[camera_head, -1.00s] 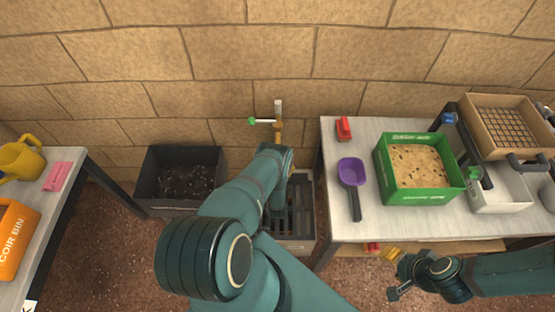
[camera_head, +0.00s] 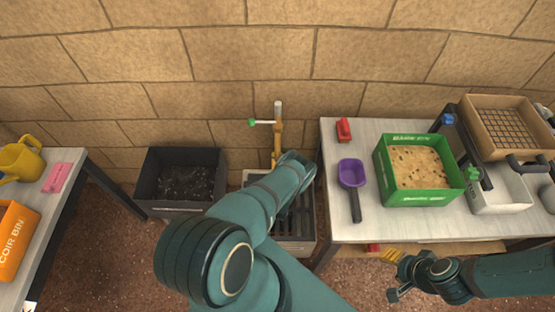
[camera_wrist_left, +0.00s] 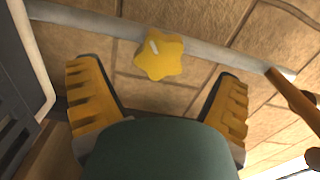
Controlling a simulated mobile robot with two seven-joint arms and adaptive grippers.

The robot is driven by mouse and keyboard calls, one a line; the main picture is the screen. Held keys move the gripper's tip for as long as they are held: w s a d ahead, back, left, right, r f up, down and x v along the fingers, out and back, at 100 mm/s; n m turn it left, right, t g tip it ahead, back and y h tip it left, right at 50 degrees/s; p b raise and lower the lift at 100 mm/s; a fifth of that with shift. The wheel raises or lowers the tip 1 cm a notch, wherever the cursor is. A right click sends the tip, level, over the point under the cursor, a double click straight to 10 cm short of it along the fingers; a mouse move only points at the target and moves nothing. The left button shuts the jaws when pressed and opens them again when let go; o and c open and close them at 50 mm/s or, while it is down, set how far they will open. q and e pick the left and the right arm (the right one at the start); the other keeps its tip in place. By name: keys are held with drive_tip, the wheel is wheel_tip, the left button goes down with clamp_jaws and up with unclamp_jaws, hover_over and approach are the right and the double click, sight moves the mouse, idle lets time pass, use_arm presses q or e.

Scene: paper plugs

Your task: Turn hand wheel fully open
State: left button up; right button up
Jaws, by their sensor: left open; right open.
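The hand wheel (camera_wrist_left: 160,56), a yellow star-shaped knob with a pale mark, shows in the left wrist view in front of a grey pipe (camera_wrist_left: 215,50). My left gripper (camera_wrist_left: 157,84) is open, its two yellow ribbed fingers wide apart on either side below the wheel. The fingers look apart from it and hold nothing. My right gripper (camera_head: 394,275) is open and empty, low in front of the right table.
A brass standpipe (camera_head: 277,142) with a green-tipped lever (camera_head: 252,122) rises by the wall above a grated basin (camera_head: 307,215). A black bin (camera_head: 150,180) stands left of it. The right table (camera_head: 335,210) carries a purple scoop (camera_head: 352,173) and a green box (camera_head: 398,188).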

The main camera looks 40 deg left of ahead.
use_arm(q)
drive_tip(key=shift+w, duration=0.1)
drive_tip(key=shift+x, duration=1.95)
drive_tip(key=c, duration=1.2)
